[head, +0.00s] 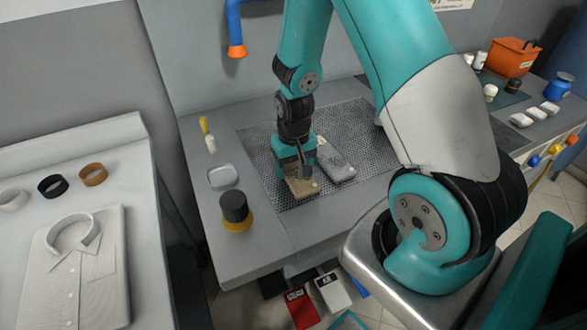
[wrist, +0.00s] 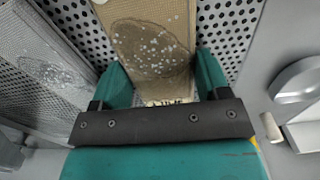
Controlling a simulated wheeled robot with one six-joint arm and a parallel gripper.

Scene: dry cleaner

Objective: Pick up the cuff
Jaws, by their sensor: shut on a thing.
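A tan cuff (head: 302,188) lies on the perforated metal plate (head: 372,130) of the grey worktop. In the wrist view the tan cuff (wrist: 152,42) has a darker round patch with white specks. My gripper (head: 301,172) points down at it, and its teal fingers (wrist: 162,82) stand on both sides of the cuff's near end, shut on it. The cuff appears to be still at plate level. A second, grey cuff (head: 336,161) lies beside it to the right; it also shows at the left in the wrist view (wrist: 45,80), with a speckled patch.
A blue hose with an orange nozzle (head: 236,51) hangs behind. A folded shirt (head: 85,270) and several rings lie on the left table.

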